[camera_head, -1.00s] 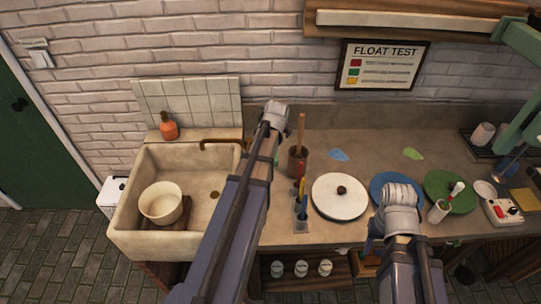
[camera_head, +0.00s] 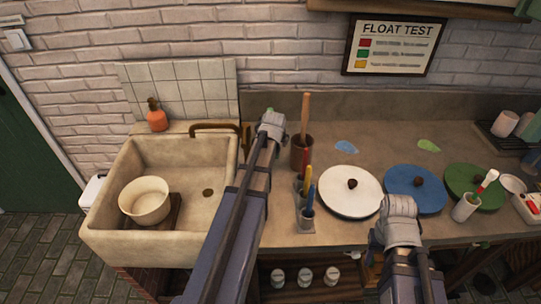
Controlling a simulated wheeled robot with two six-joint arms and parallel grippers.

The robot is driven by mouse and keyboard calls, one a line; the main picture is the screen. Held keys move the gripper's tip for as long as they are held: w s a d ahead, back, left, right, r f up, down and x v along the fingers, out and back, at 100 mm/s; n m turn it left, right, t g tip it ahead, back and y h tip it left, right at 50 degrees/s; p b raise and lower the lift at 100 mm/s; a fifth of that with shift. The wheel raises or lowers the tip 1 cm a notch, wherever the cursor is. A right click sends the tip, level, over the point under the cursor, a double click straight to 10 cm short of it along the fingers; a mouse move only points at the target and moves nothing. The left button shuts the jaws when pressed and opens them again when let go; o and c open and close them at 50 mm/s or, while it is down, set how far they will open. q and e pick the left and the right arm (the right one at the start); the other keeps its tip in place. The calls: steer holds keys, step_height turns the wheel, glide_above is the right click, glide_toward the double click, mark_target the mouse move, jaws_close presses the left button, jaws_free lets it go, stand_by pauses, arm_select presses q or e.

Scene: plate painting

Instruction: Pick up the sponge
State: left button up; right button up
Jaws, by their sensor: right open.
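I cannot make out a sponge in the head view now. My right gripper (camera_head: 377,241) shows only in small part, beside my right arm at the front edge of the counter, below the white and blue plates. It is open, and I see nothing between its fingers.
A sink (camera_head: 110,240) with a cream bowl (camera_head: 145,200) is at left. White (camera_head: 335,200), blue (camera_head: 400,178) and green (camera_head: 462,178) plates line the counter (camera_head: 385,140). Brush holders (camera_head: 306,222) and a brush cup (camera_head: 464,209) stand nearby. The counter behind the plates is mostly clear.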

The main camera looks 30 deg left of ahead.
arm_select(q)
steer(key=shift+f, duration=0.25)
steer(key=shift+b+x, duration=1.1)
steer(key=shift+x, duration=0.1)
steer(key=b+x, duration=0.4)
steer(key=x, duration=0.1)
steer(key=shift+w+a, duration=0.25)
steer(key=shift+a, duration=0.15)
steer(key=shift+r, duration=0.15)
steer(key=c, duration=1.3)
steer(key=shift+r, duration=0.1)
